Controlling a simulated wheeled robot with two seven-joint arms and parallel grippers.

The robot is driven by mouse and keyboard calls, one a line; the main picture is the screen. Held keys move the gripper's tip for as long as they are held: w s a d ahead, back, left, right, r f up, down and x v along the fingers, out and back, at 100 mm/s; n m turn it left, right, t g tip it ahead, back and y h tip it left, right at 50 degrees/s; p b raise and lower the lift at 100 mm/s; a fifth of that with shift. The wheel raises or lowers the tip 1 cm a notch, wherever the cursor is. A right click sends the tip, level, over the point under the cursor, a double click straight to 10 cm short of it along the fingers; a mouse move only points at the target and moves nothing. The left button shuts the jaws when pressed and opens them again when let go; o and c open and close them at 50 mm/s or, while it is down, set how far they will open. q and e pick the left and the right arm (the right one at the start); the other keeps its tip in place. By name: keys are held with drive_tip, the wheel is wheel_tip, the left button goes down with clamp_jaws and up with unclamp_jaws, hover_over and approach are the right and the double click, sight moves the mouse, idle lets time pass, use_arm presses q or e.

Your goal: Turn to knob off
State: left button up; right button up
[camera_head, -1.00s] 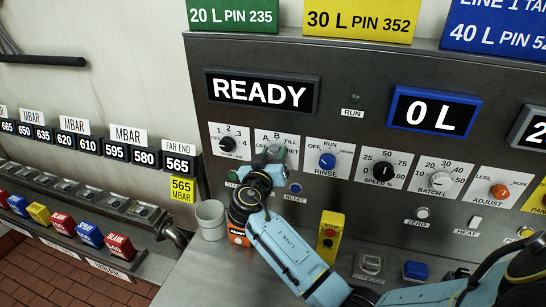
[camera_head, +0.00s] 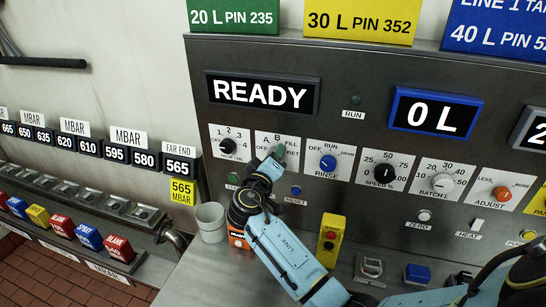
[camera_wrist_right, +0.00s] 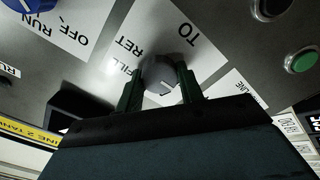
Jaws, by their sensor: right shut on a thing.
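The TO knob is a grey dial (camera_wrist_right: 160,74) on a white plate (camera_head: 292,156) marked A, B, FILL, RET and OFF. In the head view my right gripper (camera_head: 279,152) is at this plate and hides most of the knob. In the right wrist view the dark green fingers of my right gripper (camera_wrist_right: 160,86) stand on both sides of the knob and are shut on it. A short dark line shows on the knob's face, but I cannot tell which setting it points to. My left gripper is not in view.
A black knob (camera_head: 227,146) is on the left and the blue RINSE knob (camera_head: 327,162) on the right. Below are a green button (camera_head: 233,178), a grey cup (camera_head: 211,222) and a yellow box with a red button (camera_head: 331,234). The display (camera_head: 262,94) reads READY.

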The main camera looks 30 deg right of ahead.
idle(0.4)
drive_tip(key=o, duration=1)
drive_tip(key=b+v, duration=0.3)
drive_tip(key=v, duration=1)
drive_tip(key=shift+s, duration=0.2)
drive_tip(key=shift+a, duration=0.1)
